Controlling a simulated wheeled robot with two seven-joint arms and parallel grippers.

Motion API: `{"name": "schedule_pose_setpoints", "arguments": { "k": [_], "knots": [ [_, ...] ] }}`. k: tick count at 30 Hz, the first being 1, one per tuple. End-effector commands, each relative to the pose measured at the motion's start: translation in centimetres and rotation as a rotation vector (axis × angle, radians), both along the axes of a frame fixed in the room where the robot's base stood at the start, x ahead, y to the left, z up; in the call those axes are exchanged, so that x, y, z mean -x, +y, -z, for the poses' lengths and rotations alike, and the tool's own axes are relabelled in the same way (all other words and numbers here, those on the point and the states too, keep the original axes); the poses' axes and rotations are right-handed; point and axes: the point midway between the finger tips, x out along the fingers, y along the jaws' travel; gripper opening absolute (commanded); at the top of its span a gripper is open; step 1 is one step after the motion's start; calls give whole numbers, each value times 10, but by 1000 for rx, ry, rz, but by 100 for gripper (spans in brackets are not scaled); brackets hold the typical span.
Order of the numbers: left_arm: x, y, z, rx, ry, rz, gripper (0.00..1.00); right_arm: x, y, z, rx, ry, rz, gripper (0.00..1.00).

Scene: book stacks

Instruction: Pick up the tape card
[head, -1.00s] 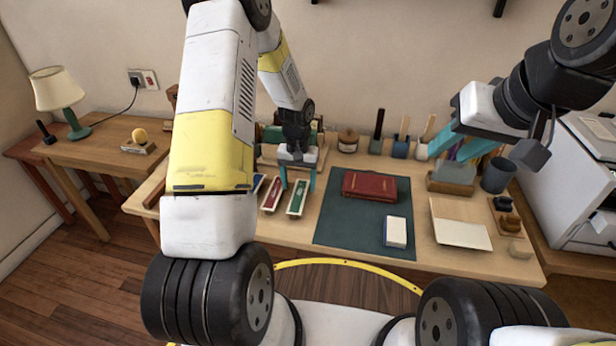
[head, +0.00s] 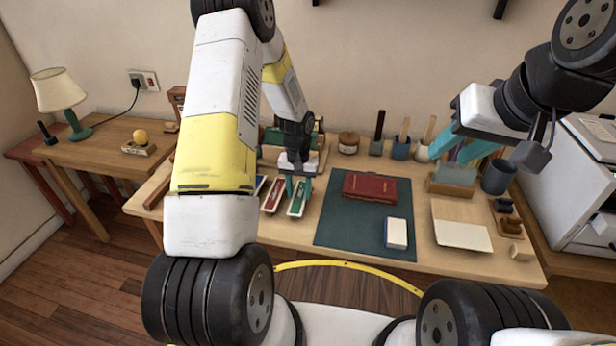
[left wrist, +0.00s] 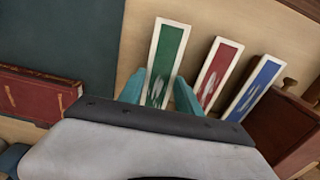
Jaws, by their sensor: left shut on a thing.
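A green card with a white border (head: 296,209) lies on the table, left of the dark green mat. In the left wrist view the green card (left wrist: 170,48) runs between the two teal fingers of my left gripper (left wrist: 168,95), one along each long side. My left gripper (head: 299,187) is down at the far end of this card and shut on it. A red card (head: 273,195) and a blue card (head: 260,184) lie to its left. No lettering is readable, so I cannot tell which is named tape. My right gripper (head: 458,146) hangs at the right, its teal fingers apart.
The green mat (head: 340,228) holds a red book (head: 370,186) and a small white-topped block (head: 396,233). Pots with tools, a jar (head: 348,143) and a dark cup (head: 497,176) stand along the back. A tan-and-white board (head: 462,235) lies at the right.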

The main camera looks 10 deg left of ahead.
Motion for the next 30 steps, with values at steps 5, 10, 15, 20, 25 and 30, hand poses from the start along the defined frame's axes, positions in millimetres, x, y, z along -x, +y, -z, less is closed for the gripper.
{"name": "schedule_pose_setpoints", "arguments": {
  "k": [5,10,15,20,25,30],
  "knots": [
    [-1,0,-6,0,-2,0,3,0,0,0,0,0,0,36],
    [-1,0,-23,0,-3,-1,3,0,0,0,0,0,0,36],
    [16,-1,-37,-1,3,1,3,0,0,0,0,0,0,36],
    [54,-2,-41,0,2,2,3,0,0,0,0,0,0,36],
    [100,-4,-45,-1,2,1,3,0,0,0,0,0,0,36],
    [135,-6,-48,0,1,2,3,0,0,0,0,0,0,36]
  ]
}}
